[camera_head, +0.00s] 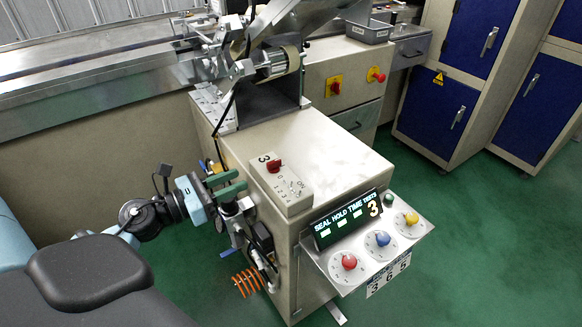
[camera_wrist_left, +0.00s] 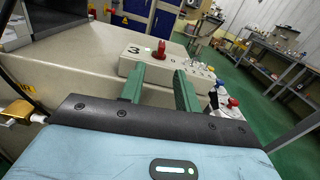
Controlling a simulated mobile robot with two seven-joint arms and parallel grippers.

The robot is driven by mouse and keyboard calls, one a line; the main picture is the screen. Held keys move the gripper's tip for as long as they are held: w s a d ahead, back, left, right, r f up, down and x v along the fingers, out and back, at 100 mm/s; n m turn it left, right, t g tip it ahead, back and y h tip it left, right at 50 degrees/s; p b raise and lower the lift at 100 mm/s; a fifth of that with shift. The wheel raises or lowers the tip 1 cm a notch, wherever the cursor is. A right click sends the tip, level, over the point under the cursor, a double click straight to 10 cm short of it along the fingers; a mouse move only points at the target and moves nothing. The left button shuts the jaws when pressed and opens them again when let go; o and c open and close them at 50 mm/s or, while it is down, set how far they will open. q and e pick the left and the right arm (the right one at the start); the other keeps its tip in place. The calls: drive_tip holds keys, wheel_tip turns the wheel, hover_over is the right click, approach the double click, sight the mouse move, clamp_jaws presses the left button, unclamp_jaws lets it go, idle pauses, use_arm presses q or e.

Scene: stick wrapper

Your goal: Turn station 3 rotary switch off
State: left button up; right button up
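The station 3 switch box (camera_head: 289,197) is a pale box marked "3" on the near edge of the beige machine top, with small printed digits and "ON". Its red rotary knob (camera_head: 274,166) sits near the "3"; the knob (camera_wrist_left: 160,48) also shows in the left wrist view, ahead of my fingers. Its exact setting is too small to read. My left gripper (camera_head: 242,181) is at the left of the box, its green fingers pointing toward it. In the left wrist view the fingers (camera_wrist_left: 160,82) are apart with nothing between them. My right gripper is not in view.
A control panel (camera_head: 413,232) with red, blue and yellow knobs and a lit display (camera_head: 347,222) juts from the machine front. A metal roller unit (camera_head: 275,65) stands behind the box. Hoses and fittings (camera_head: 262,240) hang beside my left gripper. The machine top right of the box is clear.

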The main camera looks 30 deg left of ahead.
sight(267, 167)
use_arm(q)
drive_tip(key=shift+w+d+r+m, duration=0.1)
drive_tip(key=shift+w+r+m, duration=0.1)
drive_tip(key=shift+w+m, duration=0.15)
drive_tip(key=shift+p+x, duration=0.9)
drive_tip(key=shift+x, duration=2.95)
drive_tip(key=shift+c, duration=0.4)
clamp_jaws()
